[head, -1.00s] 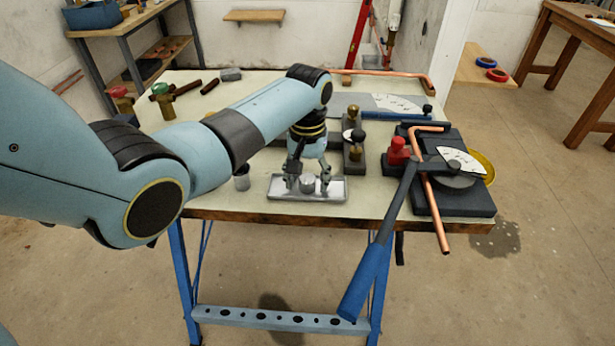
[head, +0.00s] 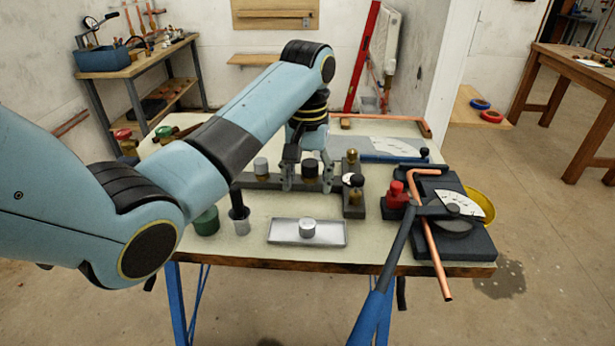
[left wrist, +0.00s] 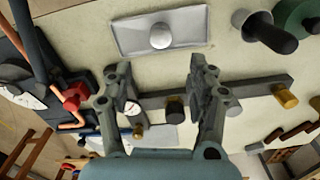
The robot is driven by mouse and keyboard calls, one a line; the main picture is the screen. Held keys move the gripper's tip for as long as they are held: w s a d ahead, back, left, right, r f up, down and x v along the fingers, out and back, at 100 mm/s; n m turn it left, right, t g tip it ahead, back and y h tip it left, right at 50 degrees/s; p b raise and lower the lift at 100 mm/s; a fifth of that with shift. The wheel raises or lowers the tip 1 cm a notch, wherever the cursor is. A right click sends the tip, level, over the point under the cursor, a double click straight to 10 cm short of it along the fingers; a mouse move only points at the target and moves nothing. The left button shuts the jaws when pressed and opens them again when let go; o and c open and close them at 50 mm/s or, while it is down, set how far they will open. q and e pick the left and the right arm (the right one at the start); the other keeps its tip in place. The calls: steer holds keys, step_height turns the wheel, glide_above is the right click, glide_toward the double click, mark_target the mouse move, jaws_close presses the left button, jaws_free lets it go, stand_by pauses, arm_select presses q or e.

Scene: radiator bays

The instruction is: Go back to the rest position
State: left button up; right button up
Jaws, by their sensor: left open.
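My left gripper (head: 300,178) is open and hangs above the workbench, over the dark rail with knobs (head: 262,182). It also shows in the left wrist view (left wrist: 160,82), with its fingers spread apart and nothing between the tips. A small metal tray (head: 283,234) lies on the bench in front of it, with a silver round piece (head: 307,228) standing on it. The gripper is apart from the tray and the piece. Whether the fingers touch the rail cannot be told. My right gripper is not in view.
A pipe bender (head: 452,250) with a copper pipe (head: 430,235) and a long blue-handled lever (head: 373,315) takes up the bench's right side. A dark-handled brush or tool in a metal cup (head: 242,226) and a green pot (head: 206,222) stand left of the tray.

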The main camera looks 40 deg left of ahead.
arm_select(q)
steer(key=shift+r, duration=0.15)
stand_by(0.4)
steer(key=s+d+f+m+t, duration=0.1)
steer(key=s+f, duration=0.1)
steer(key=s, duration=0.5)
steer(key=s+d+f+m+t, duration=0.1)
steer(key=s+f+m, duration=0.1)
steer(key=s, duration=0.5)
steer(key=s+d+r+m+t, duration=0.1)
steer(key=s+r, duration=0.2)
steer(key=s, duration=0.3)
steer(key=s+r+m+t, duration=0.1)
steer(key=s+r, duration=0.2)
steer(key=s, duration=0.3)
step_height(320, 180, down, 37)
steer(key=s+a+g+y+b, duration=0.1)
steer(key=s+a+g+b, duration=0.15)
steer(key=b, duration=0.65)
steer(key=s+f+b, duration=0.7)
steer(key=s+f, duration=1.1)
steer(key=f, duration=0.4)
steer(key=shift+s+a+n, duration=0.15)
steer(key=shift+a+n, duration=0.25)
